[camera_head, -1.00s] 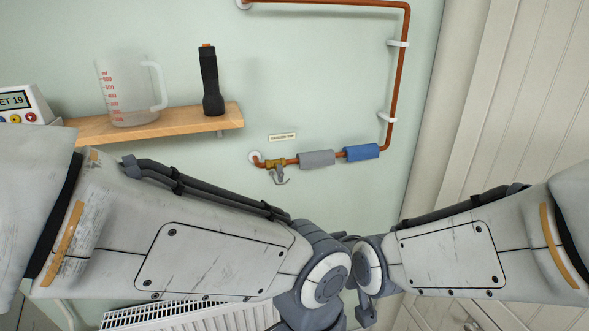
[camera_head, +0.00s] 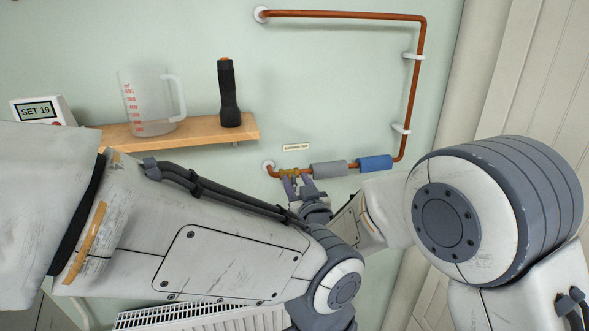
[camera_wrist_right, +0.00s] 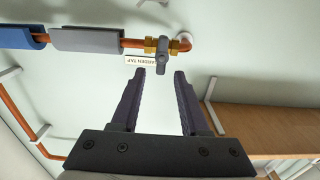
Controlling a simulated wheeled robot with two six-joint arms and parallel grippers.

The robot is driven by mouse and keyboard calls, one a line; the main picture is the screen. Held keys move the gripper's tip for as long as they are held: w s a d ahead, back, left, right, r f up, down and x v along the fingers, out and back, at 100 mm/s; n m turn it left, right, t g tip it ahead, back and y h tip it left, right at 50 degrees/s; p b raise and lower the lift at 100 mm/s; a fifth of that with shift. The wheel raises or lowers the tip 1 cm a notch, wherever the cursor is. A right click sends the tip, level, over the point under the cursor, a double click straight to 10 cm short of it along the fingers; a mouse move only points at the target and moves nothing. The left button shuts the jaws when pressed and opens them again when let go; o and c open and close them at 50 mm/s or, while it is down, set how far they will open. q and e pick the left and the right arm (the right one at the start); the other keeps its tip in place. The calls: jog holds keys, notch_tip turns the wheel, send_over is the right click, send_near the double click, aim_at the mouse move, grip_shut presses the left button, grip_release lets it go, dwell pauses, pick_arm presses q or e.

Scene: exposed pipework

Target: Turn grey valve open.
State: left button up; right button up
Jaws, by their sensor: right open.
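The grey valve is a brass fitting (camera_head: 293,174) on the copper pipe, under a small label, in the head view. In the right wrist view its short grey lever (camera_wrist_right: 162,58) stands across the pipe. My right gripper (camera_head: 298,184) is at the valve in the head view, hiding most of the lever. In the right wrist view the right gripper (camera_wrist_right: 159,74) is open, its two fingertips just short of the lever and on either side of it, with nothing held. My left arm crosses the lower left of the head view; its gripper is not in view.
A grey sleeve (camera_head: 328,169) and a blue sleeve (camera_head: 375,163) sit on the copper pipe (camera_head: 416,90) beside the valve. A wooden shelf (camera_head: 190,137) to the left holds a measuring jug (camera_head: 150,102) and a black torch (camera_head: 229,95). A radiator (camera_head: 200,318) is below.

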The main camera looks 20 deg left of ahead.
aim_at(294, 178)
pick_arm(q)
jog(key=shift+r+p, duration=0.4)
jog(key=shift+r, duration=0.3)
pick_arm(e)
jog(key=shift+x, duration=1.5)
jog(key=shift+c, duration=0.3)
grip_shut()
pick_arm(q)
jog(key=shift+f, duration=0.1)
